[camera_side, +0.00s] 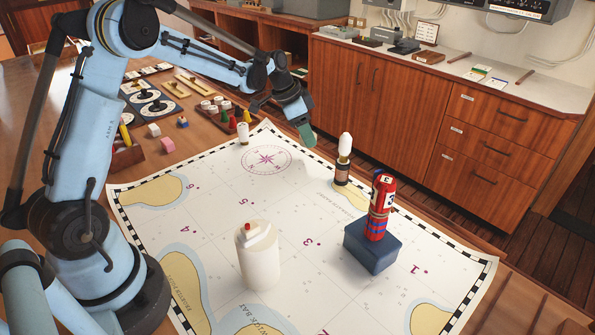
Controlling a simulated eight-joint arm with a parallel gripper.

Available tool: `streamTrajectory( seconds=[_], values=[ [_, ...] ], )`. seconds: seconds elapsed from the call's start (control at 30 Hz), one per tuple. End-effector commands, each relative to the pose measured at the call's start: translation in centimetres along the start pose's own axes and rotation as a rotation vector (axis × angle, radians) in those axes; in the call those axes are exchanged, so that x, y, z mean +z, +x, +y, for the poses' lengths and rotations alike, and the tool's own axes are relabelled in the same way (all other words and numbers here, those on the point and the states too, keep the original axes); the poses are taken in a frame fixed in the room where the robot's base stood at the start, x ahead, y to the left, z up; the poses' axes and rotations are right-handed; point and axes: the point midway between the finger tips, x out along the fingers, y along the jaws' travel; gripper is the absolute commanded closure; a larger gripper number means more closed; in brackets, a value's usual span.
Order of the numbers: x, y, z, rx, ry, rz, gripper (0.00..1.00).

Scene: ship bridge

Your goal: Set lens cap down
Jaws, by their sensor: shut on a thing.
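My gripper (297,113) is at the end of the blue arm, over the far edge of the chart at the upper middle of the side view. It points down and is shut on a small grey-green thing (306,133), which seems to be the lens cap. The thing is small in the view and its exact shape is hard to tell. It appears to be held above the table, near the chart's far border. The fingertips are partly hidden by the gripper body and the held thing.
A paper chart (210,210) covers much of the wooden table. Small pieces crowd the table's far left.

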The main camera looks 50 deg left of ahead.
Motion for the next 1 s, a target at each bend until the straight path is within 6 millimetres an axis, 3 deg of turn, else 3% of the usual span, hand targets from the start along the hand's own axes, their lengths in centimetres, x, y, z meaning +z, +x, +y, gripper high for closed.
streamTrajectory(
  seconds=[0.23,0.37,0.47,0.7,1.0],
  values=[
    [-1.4,-3.5,0.0,0.000,-0.003,0.000,0.87],
    [-0.8,-4.7,-0.7,-0.027,-0.071,-0.001,0.87],
    [1.0,-5.7,-2.0,-0.083,-0.201,-0.001,0.87],
    [7.4,-8.7,-5.8,-0.279,-0.670,0.000,0.87],
    [14.4,-12.2,-8.5,-0.483,-1.160,-0.001,0.87]
  ],
)
